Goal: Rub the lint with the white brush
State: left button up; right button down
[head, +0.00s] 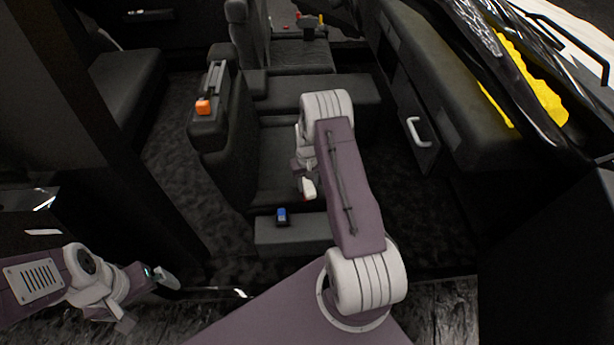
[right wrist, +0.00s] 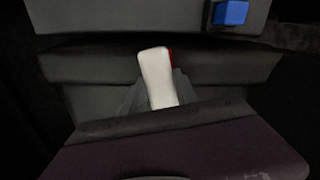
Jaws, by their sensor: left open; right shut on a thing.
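The white brush (head: 308,189) is in my right gripper (head: 302,176), over the near car seat. In the right wrist view the white brush (right wrist: 158,76) stands up between the jaws, with a bit of red at its right edge. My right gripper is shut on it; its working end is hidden. I cannot make out any lint on the dark seat (head: 262,170), and cannot tell whether the brush touches the seat. My left gripper (head: 149,299) is open and empty at the lower left, outside the cabin and well away from the seat.
An orange object (head: 203,107) is on the console (head: 207,130). Small red and yellow things (head: 308,20) sit on the far seat. The dashboard and door handle (head: 417,131) are at the right.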

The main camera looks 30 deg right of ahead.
notch_tip(320, 180, up, 6)
jog(key=p, duration=0.5)
notch_tip(320, 180, up, 3)
jog(key=p, duration=0.2)
jog(key=shift+r+p, duration=0.15)
jog(key=shift+p, duration=0.25)
dwell(0.4)
